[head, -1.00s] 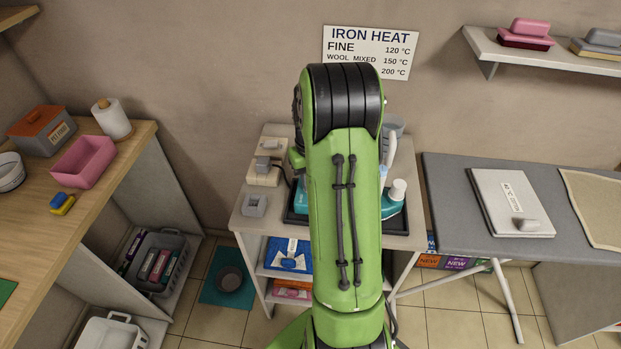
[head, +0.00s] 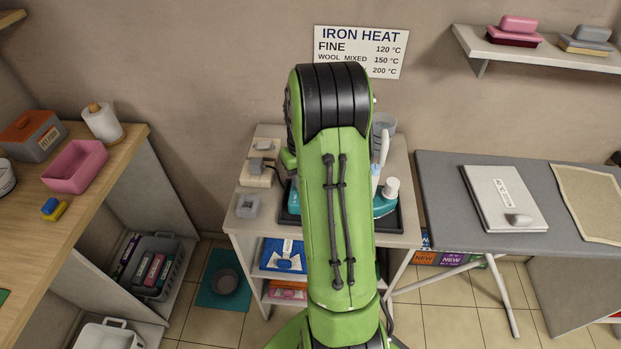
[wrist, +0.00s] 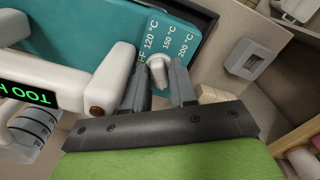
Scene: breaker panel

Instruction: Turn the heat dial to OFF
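In the wrist view the heat dial (wrist: 158,68) is a small white knob on a teal panel (wrist: 95,30). The labels OFF, 120 °C, 150 °C and 200 °C fan out around it. Which label the knob points to is not clear. My gripper (wrist: 160,72) has its two dark fingers apart, one on each side of the knob. Whether they touch it I cannot tell. In the head view my green arm hides the dial and gripper; parts of the teal appliance (head: 384,206) show beside the arm.
A white bar with a brown button (wrist: 97,111) and a green-lit display (wrist: 22,93) lies close left of my fingers. In the head view, an ironing board (head: 440,200) stands right and a wooden counter (head: 110,150) left.

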